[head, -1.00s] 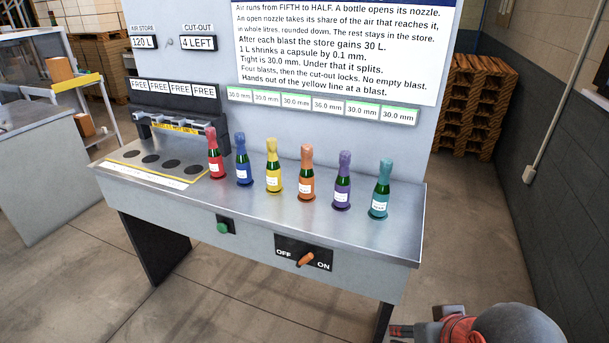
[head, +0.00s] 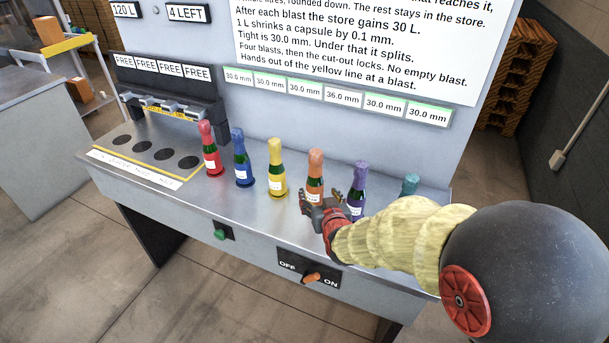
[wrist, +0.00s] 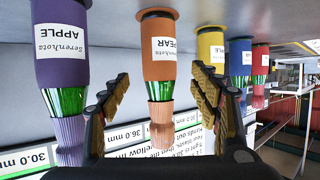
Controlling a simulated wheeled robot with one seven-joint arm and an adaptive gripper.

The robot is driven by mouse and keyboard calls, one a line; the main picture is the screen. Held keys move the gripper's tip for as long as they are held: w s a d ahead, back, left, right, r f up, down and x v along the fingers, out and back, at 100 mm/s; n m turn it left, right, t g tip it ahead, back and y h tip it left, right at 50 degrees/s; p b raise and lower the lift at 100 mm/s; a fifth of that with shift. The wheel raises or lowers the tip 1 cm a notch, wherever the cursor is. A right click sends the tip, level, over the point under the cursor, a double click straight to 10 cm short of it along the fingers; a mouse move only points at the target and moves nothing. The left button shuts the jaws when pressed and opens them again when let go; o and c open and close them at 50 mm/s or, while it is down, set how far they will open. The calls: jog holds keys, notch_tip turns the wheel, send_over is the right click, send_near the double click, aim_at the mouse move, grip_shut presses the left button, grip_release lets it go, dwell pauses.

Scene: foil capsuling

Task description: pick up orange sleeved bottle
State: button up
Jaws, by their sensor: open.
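The orange sleeved bottle (head: 314,178) stands upright on the metal bench, between the yellow bottle (head: 277,170) and the purple bottle (head: 359,192). In the wrist view, the orange bottle (wrist: 160,70) appears upside down, its label reading PEAR. My gripper (head: 322,200) is in front of it, with its lower part hidden behind the fingers. In the wrist view, the gripper's fingers (wrist: 160,90) are open, one on each side of the orange bottle, with visible gaps. The purple bottle (wrist: 62,50), labelled APPLE, stands just beyond the left finger.
Red (head: 208,150) and blue (head: 242,160) bottles stand farther left; a teal bottle (head: 410,184) is mostly hidden behind my arm. A blast station with dark round spots (head: 145,147) and a yellow line is at the bench's left. An OFF/ON switch (head: 311,277) and green button (head: 220,234) are on the front.

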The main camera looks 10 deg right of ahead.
aim_at(315, 184)
jog(key=x, duration=0.2)
jog(key=b+x, duration=0.1)
jog(key=x, duration=0.2)
jog(key=b+x, duration=0.1)
jog(key=x, duration=0.1)
jog(key=shift+w+d+r, duration=0.1)
jog(key=shift+w+r, duration=0.1)
jog(key=shift+w, duration=0.15)
jog(key=c, duration=0.3)
jog(key=c, duration=1.3)
jog(key=shift+r, duration=0.1)
grip_shut()
